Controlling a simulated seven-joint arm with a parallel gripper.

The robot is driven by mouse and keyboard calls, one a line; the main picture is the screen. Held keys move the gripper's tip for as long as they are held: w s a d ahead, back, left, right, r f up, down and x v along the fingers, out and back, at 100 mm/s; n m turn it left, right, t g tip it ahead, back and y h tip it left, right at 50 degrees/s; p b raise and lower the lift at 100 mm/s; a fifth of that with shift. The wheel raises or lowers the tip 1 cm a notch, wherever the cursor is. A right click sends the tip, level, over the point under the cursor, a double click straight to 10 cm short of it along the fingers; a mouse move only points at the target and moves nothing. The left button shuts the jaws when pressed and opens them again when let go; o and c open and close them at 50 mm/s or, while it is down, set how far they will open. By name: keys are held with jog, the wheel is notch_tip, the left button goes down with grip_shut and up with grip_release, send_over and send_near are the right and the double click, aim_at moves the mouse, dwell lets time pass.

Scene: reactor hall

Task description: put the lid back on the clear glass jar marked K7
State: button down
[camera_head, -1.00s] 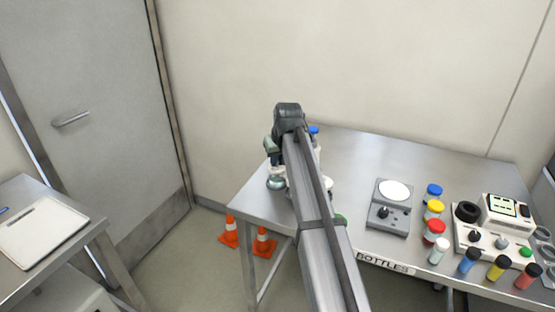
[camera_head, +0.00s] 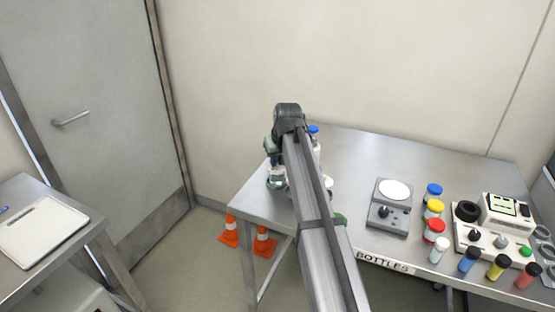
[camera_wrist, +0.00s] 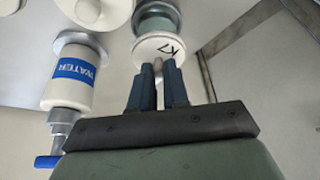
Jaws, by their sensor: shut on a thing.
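My gripper (camera_wrist: 156,84) has blue fingers shut on the small knob of a white round lid (camera_wrist: 165,47). Dark marking shows on the lid, a K readable and the rest unclear. A grey-green glass jar (camera_wrist: 157,20) is directly beyond the lid in the wrist view, and the lid overlaps its end. I cannot tell whether lid and jar touch. In the head view the jar (camera_head: 276,183) stands near the table's left corner, below my gripper (camera_head: 274,163). My arm hides part of that area.
A white bottle with a blue WATER band (camera_wrist: 74,75) stands close beside the jar. White round objects (camera_wrist: 97,12) are near it. A grey scale (camera_head: 389,214), several capped bottles (camera_head: 434,210) and a device (camera_head: 494,228) occupy the table's right. The table's back middle is clear.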

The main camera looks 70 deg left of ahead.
dwell(0.4)
jog(key=c, duration=0.6)
grip_release()
jog(key=shift+o, duration=0.2)
jog(key=shift+r, duration=0.2)
jog(key=shift+r, duration=3.3)
jog(key=shift+c, duration=0.2)
grip_shut()
jog(key=shift+f, duration=2.95)
